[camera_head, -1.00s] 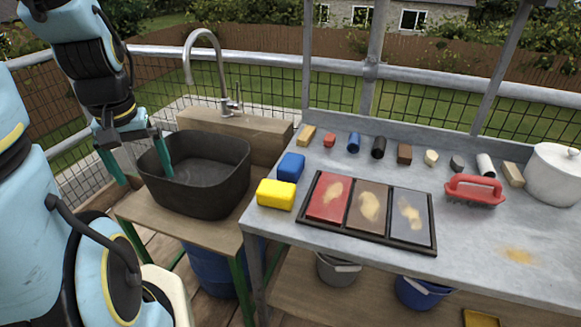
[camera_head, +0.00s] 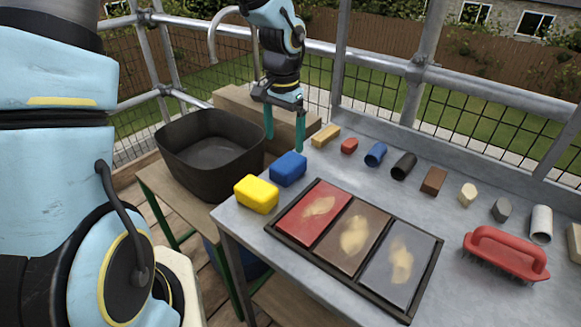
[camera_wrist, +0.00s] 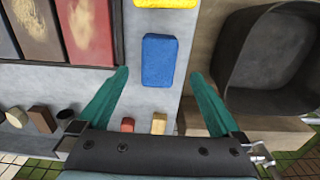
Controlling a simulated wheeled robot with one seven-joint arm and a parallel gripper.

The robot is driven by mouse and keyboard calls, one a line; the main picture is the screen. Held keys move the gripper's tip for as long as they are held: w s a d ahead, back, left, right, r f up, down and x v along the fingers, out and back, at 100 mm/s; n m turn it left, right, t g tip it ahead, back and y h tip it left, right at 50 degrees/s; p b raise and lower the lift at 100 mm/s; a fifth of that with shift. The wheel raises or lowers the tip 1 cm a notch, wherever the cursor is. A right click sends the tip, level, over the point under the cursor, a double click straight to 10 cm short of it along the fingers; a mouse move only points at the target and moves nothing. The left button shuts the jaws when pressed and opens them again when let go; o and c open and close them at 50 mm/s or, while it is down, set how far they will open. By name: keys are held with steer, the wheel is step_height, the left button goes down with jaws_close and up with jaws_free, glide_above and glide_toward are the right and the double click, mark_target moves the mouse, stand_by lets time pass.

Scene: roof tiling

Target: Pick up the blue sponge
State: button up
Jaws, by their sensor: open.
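The blue sponge (camera_head: 288,168) lies on the grey worktop near its left edge, just behind the yellow sponge (camera_head: 256,194). In the wrist view the blue sponge (camera_wrist: 159,60) lies ahead of the fingertips, between their lines, with the yellow sponge (camera_wrist: 166,3) beyond it. My gripper (camera_head: 284,143) hangs above the worktop's left edge, behind the blue sponge, fingers pointing down. In the wrist view my gripper (camera_wrist: 159,75) has its teal fingers wide apart with nothing between them. Both sponges are fully in view in the head view.
A tray (camera_head: 408,318) with three coloured panels lies right of the sponges. Small blocks and cylinders, including a tan block (camera_head: 326,135), line the worktop's back. A red-handled brush (camera_head: 505,254) lies at right. A black basin (camera_head: 188,181) stands left.

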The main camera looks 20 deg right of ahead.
mark_target(285, 163)
step_height(285, 163, down, 4)
steer(key=shift+f, duration=0.15)
steer(key=shift+d+f+p, duration=0.15)
steer(key=shift+f+p, duration=0.85)
steer(key=shift+f, duration=1.7)
steer(key=c, duration=1.4)
steer(key=shift+o, duration=0.2)
steer(key=shift+r+b, duration=0.85)
steer(key=shift+r, duration=4.2)
